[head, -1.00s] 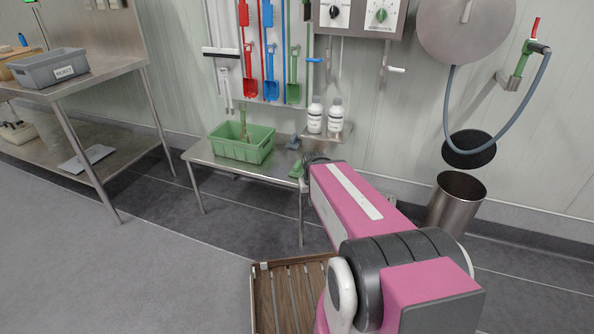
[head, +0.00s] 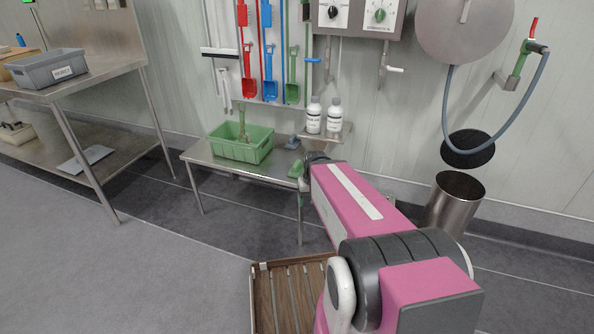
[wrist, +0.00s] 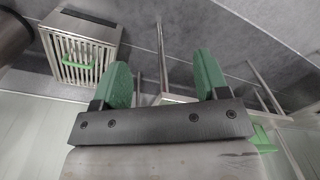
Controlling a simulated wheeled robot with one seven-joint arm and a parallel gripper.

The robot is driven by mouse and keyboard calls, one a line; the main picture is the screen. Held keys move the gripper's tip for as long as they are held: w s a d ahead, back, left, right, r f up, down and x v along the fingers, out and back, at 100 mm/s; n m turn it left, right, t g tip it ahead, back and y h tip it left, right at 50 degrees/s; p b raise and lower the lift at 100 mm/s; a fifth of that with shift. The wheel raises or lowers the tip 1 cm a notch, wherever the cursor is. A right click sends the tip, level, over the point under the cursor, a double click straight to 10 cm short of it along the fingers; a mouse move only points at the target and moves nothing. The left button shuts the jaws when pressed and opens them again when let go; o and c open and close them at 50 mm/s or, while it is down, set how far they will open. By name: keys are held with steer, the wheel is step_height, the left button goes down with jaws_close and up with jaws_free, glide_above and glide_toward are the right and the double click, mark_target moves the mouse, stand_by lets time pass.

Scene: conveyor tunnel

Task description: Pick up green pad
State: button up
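A small green item (head: 296,169), which looks like the green pad, lies at the front right corner of the steel table (head: 210,160). A grey-blue item (head: 293,142) lies behind it. My pink arm reaches to the table's right end, and its wrist hides part of that end. In the wrist view my gripper (wrist: 164,82) has two green-tipped fingers spread wide apart with nothing between them. A green shape (wrist: 264,138) shows partly at the right of that view; I cannot tell whether it is the pad.
A green crate (head: 226,151) stands on the table. White bottles (head: 314,118) stand on a small wall shelf (head: 328,133) close to my wrist. A steel bin (head: 455,203) stands at the right. A slatted box (wrist: 82,58) shows in the wrist view.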

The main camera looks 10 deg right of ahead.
steer(key=o, duration=0.5)
steer(key=shift+w+f+n+y, duration=0.2)
steer(key=shift+w+f+y, duration=0.05)
steer(key=shift+w, duration=0.35)
steer(key=shift+w+f+n+y, duration=0.2)
steer(key=shift+w+y, duration=0.05)
steer(key=shift+w, duration=0.35)
steer(key=n+t+y, duration=0.6)
steer(key=n+y, duration=0.3)
steer(key=n, duration=0.2)
glide_toward(299, 163)
steer(key=f, duration=0.1)
steer(key=x, duration=0.5)
steer(key=shift+a+f, duration=0.1)
steer(key=shift+a, duration=0.35)
steer(key=shift+w+r+x, duration=0.1)
steer(key=shift+x, duration=1.15)
steer(key=shift+w+r+x, duration=0.1)
steer(key=shift+r+x, duration=0.05)
steer(key=shift+x, duration=1.05)
